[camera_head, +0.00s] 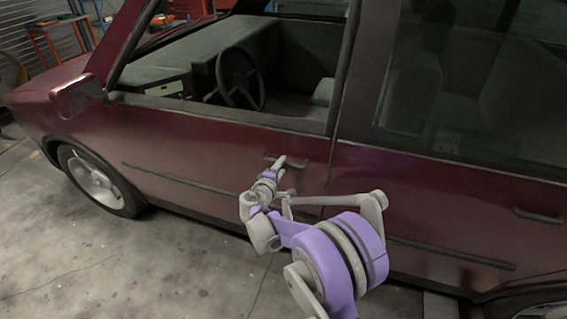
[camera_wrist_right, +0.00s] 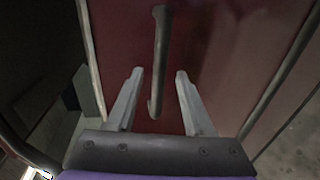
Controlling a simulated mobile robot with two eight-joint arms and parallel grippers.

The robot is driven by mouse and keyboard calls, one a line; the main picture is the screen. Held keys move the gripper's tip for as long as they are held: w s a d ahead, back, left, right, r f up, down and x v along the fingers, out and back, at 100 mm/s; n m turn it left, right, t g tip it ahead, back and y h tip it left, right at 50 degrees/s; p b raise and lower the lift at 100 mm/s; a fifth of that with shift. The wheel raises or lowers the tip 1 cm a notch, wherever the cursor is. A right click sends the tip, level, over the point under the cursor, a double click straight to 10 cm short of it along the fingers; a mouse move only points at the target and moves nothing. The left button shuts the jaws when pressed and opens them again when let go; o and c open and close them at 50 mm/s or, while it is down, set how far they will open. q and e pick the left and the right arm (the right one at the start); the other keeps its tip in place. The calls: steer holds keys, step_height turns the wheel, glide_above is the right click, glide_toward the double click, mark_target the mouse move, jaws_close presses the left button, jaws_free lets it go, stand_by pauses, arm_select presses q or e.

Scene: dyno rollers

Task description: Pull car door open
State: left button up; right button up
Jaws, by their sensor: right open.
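A dark red car stands across the head view, with its front door (camera_head: 215,150) shut and its window opening showing the interior. The front door handle (camera_head: 270,158) is a dark bar on the door, partly behind my right gripper (camera_head: 278,164). In the right wrist view the handle (camera_wrist_right: 158,62) runs upright, and its lower end lies between the two fingertips of my right gripper (camera_wrist_right: 159,74). The fingers are open, one on each side of the handle, with gaps on both sides. Whether the fingertips touch the door cannot be told. My left gripper is not in view.
A side mirror (camera_head: 78,96) sticks out at the door's front edge. The rear door (camera_head: 420,200) has its own handle (camera_head: 537,215). Bare concrete floor (camera_head: 130,265) lies in front of the car. An orange stand (camera_head: 60,40) is at the back left.

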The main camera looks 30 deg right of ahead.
steer(key=shift+x, duration=1.6)
steer(key=shift+c, duration=0.2)
jaws_close()
steer(key=shift+a, duration=0.1)
